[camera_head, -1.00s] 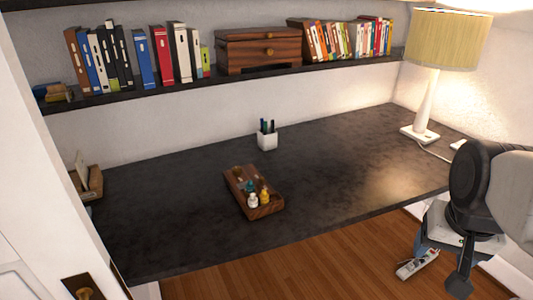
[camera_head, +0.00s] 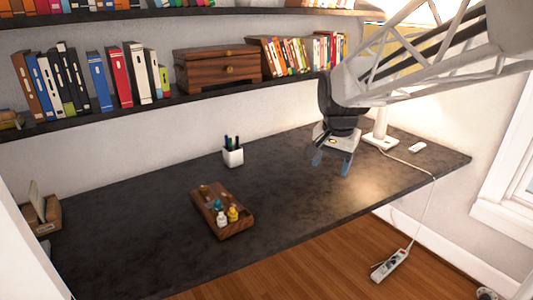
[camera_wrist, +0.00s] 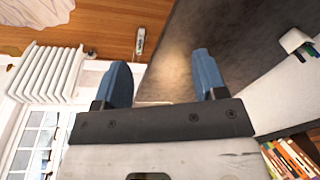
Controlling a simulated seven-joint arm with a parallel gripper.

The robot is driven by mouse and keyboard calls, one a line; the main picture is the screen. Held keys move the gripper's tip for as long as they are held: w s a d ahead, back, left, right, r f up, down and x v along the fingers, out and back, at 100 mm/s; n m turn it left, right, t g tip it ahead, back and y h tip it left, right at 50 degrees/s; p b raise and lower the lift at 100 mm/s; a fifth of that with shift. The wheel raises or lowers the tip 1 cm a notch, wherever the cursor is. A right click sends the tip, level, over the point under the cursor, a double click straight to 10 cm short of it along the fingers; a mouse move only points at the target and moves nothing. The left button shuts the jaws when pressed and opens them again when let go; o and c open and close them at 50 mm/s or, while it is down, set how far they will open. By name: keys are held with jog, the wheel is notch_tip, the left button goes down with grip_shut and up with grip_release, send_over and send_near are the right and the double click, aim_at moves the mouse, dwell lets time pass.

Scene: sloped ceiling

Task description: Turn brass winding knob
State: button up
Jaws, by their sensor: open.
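My gripper (camera_head: 332,164) hangs over the right part of the dark desk, near the lamp, with its blue fingers apart and nothing between them. The wrist view also shows the parted fingers (camera_wrist: 161,68). A small wooden tray (camera_head: 236,232) on the desk, left of my gripper and well apart from it, holds small white, yellow and teal bottles. A small brownish piece shows at its far end, too small to tell whether it is the brass winding knob.
A white pen cup (camera_head: 233,157) stands near the wall. Books (camera_head: 132,75) line the shelf above the desk (camera_head: 130,235). The lamp base (camera_head: 381,142) stands behind my gripper, with a cord leading to a power strip (camera_head: 390,265) on the floor. The desk between gripper and tray is clear.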

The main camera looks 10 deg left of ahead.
jog(key=w+a+f+m, duration=0.2)
jog(key=w+a+f, duration=0.1)
jog(key=w+a, duration=0.8)
jog(key=m+g, duration=0.2)
jog(key=m, duration=0.3)
send_over(203, 187)
jog(key=shift+h, duration=0.3)
jog(key=f, duration=2)
jog(key=shift+d+f, duration=0.2)
jog(key=shift+d, duration=0.2)
jog(key=shift+a+f, duration=0.3)
jog(key=shift+a, duration=0.15)
jog(key=shift+f, duration=0.1)
jog(key=shift+s+d+f, duration=0.1)
jog(key=shift+f, duration=3.7)
